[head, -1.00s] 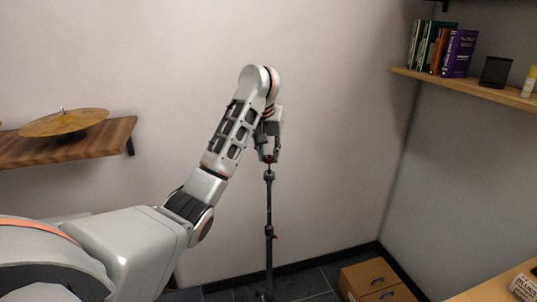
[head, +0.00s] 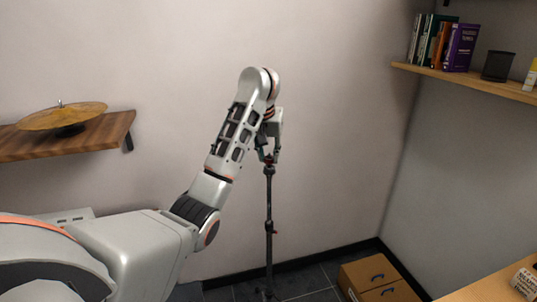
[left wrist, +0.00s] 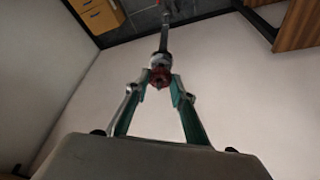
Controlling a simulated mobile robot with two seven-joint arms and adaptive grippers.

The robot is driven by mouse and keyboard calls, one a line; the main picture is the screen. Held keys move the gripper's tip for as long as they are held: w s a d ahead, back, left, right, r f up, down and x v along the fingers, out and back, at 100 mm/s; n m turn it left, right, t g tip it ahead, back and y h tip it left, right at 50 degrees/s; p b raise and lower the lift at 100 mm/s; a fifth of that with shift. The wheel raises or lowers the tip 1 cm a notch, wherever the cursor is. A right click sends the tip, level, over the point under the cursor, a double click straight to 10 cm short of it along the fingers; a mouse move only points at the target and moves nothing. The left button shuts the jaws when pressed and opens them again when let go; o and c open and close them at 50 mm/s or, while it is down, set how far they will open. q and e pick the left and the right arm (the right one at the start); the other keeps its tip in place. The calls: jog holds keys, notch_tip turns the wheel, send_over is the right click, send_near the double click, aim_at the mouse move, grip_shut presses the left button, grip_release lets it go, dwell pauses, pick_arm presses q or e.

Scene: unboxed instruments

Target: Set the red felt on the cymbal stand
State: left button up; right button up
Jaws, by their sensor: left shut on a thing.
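The red felt (left wrist: 160,78) is held between the fingertips of my left gripper (left wrist: 160,85) in the left wrist view. In the head view the left gripper (head: 268,158) points down at the top of the cymbal stand, and the felt is a small dark red spot, partly hidden by the fingers. The cymbal stand (head: 269,205) is a thin dark upright pole. Its top (left wrist: 163,45) lines up with the felt in the left wrist view. I cannot tell whether the felt touches the stand. My right gripper is out of view.
A cymbal (head: 62,117) lies on a wooden wall shelf (head: 110,133) at left. A high shelf (head: 470,77) with books (head: 461,46) is at upper right. A tabletop (head: 490,288) fills the lower right corner.

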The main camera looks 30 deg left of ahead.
pick_arm(q)
jog(key=shift+f, duration=0.35)
jog(key=shift+f+b, duration=0.3)
jog(key=shift+b, duration=0.05)
jog(key=o, duration=0.7)
